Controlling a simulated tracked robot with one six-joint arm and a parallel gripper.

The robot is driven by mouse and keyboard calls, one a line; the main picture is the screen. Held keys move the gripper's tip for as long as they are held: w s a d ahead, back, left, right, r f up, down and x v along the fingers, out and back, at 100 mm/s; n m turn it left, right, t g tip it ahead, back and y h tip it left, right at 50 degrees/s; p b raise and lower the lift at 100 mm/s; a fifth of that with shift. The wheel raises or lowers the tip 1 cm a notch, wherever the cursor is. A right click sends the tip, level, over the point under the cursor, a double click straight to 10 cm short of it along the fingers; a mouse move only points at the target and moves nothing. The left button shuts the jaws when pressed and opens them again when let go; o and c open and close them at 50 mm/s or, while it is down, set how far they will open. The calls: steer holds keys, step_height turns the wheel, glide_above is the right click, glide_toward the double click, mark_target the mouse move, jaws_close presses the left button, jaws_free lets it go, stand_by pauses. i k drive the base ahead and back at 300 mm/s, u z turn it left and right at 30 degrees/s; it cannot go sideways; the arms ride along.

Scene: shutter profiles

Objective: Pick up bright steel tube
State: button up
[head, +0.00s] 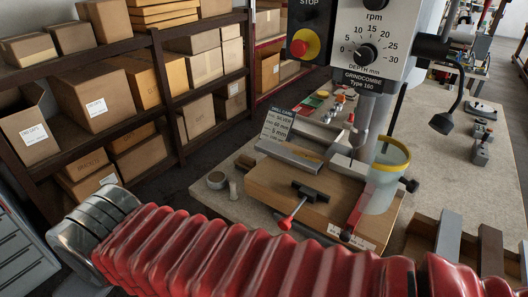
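A light grey, square-section profile (448,236) stands out at the lower right of the bench, beside a brown one (490,250). Another light grey profile (523,262) is cut by the right edge. A grey bar (290,151) lies at the vise on the machine. I cannot tell for sure which of these is the bright steel tube. My red ribbed arm sleeve crosses the bottom of the head view and hides the bench's near edge. My gripper's fingers do not show.
A machine head (375,50) with dials and a red stop button hangs over a vise on a wooden board (270,190). A clear curved guard (385,175) stands at its right. Shelves of cardboard boxes (105,95) stand at left. Bare bench shows at right (460,185).

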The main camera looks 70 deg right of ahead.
mark_target(310, 164)
steer(key=z, duration=0.3)
steer(key=i, duration=1)
steer(key=z, duration=0.55)
